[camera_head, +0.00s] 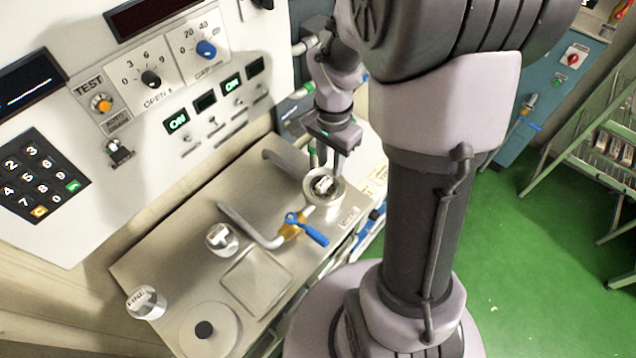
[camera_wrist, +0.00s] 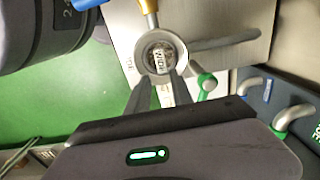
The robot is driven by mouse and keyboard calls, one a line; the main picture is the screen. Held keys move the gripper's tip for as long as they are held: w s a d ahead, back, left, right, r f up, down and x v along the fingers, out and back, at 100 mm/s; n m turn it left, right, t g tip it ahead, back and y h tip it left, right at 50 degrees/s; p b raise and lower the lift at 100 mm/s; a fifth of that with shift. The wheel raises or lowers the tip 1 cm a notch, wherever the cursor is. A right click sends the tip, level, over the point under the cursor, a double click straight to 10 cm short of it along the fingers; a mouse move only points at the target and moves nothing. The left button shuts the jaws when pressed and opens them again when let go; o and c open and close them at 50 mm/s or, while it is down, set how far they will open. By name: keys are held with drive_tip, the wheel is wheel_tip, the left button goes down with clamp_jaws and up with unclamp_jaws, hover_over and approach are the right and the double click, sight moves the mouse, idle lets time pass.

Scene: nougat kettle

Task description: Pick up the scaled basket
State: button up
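Several small silver baskets with printed labels stand on the metal bench; the print is too small to read surely. One basket (camera_head: 323,187) sits in a round pale ring (camera_head: 311,199) at the bench's right end, under my gripper (camera_head: 324,165). A second (camera_head: 222,238) is left of the blue-handled valve, and a third (camera_head: 146,302) is at the near left. In the wrist view, the labelled basket (camera_wrist: 160,57) lies just ahead of my fingertips (camera_wrist: 163,78). The fingers are apart, pointing at it. I cannot tell whether they touch it.
A curved pipe with a yellow and blue valve (camera_head: 306,229) stands beside the ring. Another pipe (camera_head: 290,158) rises behind. A control panel (camera_head: 180,90) backs the bench. A round lid (camera_head: 209,330) and a square plate (camera_head: 256,281) lie nearer. Green floor (camera_head: 520,270) is open at the right.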

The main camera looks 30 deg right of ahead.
sight(326, 180)
drive_tip(key=f+b, duration=0.1)
drive_tip(key=f, duration=0.3)
drive_tip(key=a+f+b, duration=0.1)
drive_tip(key=f, duration=0.1)
drive_tip(key=shift+f+b, duration=0.25)
drive_tip(key=shift+b, duration=0.1)
drive_tip(key=shift+r, duration=0.1)
clamp_jaws()
idle(0.8)
